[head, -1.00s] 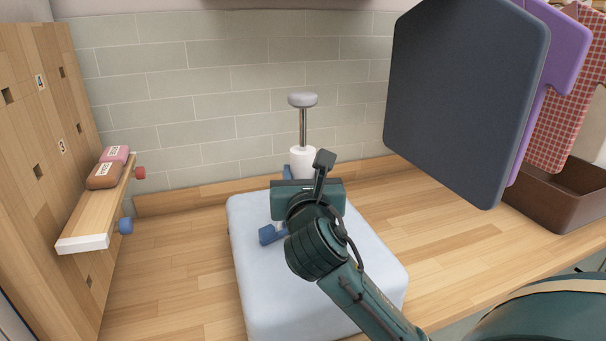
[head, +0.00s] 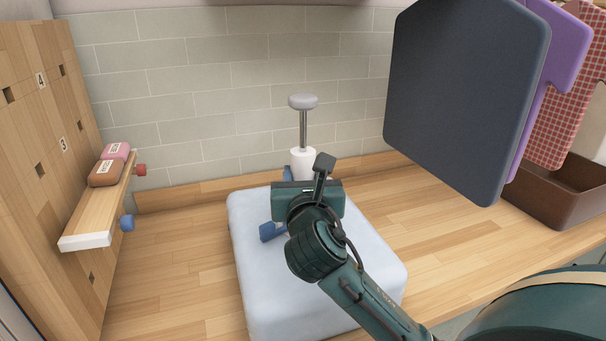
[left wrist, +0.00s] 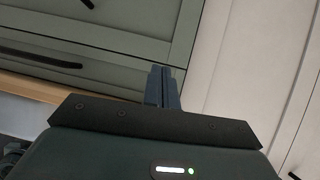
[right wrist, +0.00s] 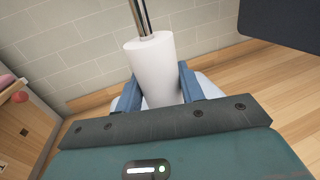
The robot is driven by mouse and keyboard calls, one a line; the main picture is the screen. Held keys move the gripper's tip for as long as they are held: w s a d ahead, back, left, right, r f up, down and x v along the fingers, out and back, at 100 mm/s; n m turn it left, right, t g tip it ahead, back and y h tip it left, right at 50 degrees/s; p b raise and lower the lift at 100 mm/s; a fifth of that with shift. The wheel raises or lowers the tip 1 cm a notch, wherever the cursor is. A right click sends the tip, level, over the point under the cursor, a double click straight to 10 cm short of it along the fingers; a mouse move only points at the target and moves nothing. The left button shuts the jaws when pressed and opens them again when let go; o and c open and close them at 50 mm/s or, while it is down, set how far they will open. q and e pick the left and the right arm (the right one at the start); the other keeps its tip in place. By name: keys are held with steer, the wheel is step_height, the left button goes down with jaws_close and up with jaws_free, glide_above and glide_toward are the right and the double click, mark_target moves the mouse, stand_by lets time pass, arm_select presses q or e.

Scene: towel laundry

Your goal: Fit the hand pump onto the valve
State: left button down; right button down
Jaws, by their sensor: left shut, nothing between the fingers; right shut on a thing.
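The hand pump (head: 303,158) is upright, with a white barrel, a metal rod and a grey knob on top. My right gripper (head: 300,178) is shut around its barrel, behind the wrist in the head view. In the right wrist view the white barrel (right wrist: 155,68) stands between the two blue fingers. A pale blue padded bag (head: 265,290) lies under the gripper. A small blue part (head: 271,231) shows on it; I cannot tell whether this is the valve. The pump's lower end is hidden. My left gripper (left wrist: 163,88) is shut and empty, away from the counter top.
A wooden pegboard with a shelf (head: 95,215) holding a pink and a brown block stands left. A dark board (head: 465,95) hangs at right, before a brown bin (head: 555,190). A tiled wall (head: 200,90) closes the back. Counter is clear left of the bag.

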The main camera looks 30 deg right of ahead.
mark_target(303, 151)
steer(key=shift+f, duration=0.25)
stand_by(0.4)
steer(key=shift+c, duration=2)
jaws_free()
steer(key=shift+r+p, duration=1.25)
steer(key=shift+p, duration=0.5)
steer(key=shift+r+p, duration=1.1)
steer(key=shift+r, duration=1.15)
